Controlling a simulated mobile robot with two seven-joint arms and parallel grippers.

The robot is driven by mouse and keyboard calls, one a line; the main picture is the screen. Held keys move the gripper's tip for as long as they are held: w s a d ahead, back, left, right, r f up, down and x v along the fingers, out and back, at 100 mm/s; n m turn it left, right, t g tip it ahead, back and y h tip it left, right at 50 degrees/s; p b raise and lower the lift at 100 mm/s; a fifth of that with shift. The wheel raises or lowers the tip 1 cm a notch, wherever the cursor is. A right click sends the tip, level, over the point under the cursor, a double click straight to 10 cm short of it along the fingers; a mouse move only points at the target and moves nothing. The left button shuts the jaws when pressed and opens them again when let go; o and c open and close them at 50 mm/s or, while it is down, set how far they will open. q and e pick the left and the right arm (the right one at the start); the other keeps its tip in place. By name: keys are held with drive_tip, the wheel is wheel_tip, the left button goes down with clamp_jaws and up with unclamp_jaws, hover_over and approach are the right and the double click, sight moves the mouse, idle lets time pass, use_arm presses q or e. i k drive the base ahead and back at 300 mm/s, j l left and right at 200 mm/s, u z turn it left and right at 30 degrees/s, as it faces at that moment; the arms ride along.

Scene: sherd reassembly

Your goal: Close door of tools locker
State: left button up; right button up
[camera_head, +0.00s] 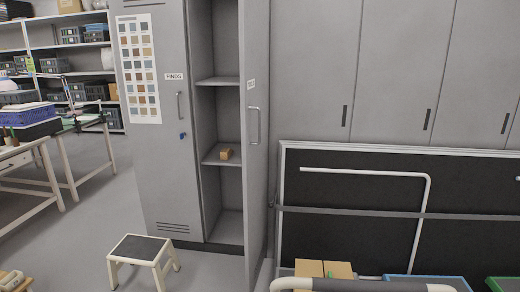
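A tall grey locker stands left of centre in the head view. Its left door (160,190) is shut and carries a FINDS label. The right door (256,190) stands open, swung out toward me and seen nearly edge-on. It has a vertical handle (255,125) and a small label too small to read clearly. The open compartment shows grey shelves (222,82) and a small brown box (226,154) on one of them. Neither of my grippers is in view.
A low step stool (140,249) stands on the floor before the locker. A dark framed panel (350,185) leans against cabinets at right. A rounded pale bar (360,285) and boxes (323,268) are at the bottom right. Worktables (50,150) stand at left.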

sight(254, 15)
drive_tip(key=i+l+u, duration=0.15)
drive_tip(key=l, duration=0.6)
drive_tip(key=j, duration=0.45)
drive_tip(key=k+j, duration=0.1)
drive_tip(key=j, duration=0.35)
drive_tip(key=i+j, duration=0.1)
drive_tip(key=j, duration=0.3)
drive_tip(key=i+j, duration=0.15)
drive_tip(key=j, duration=0.2)
drive_tip(key=i+j, duration=0.6)
drive_tip(key=j+z, duration=0.05)
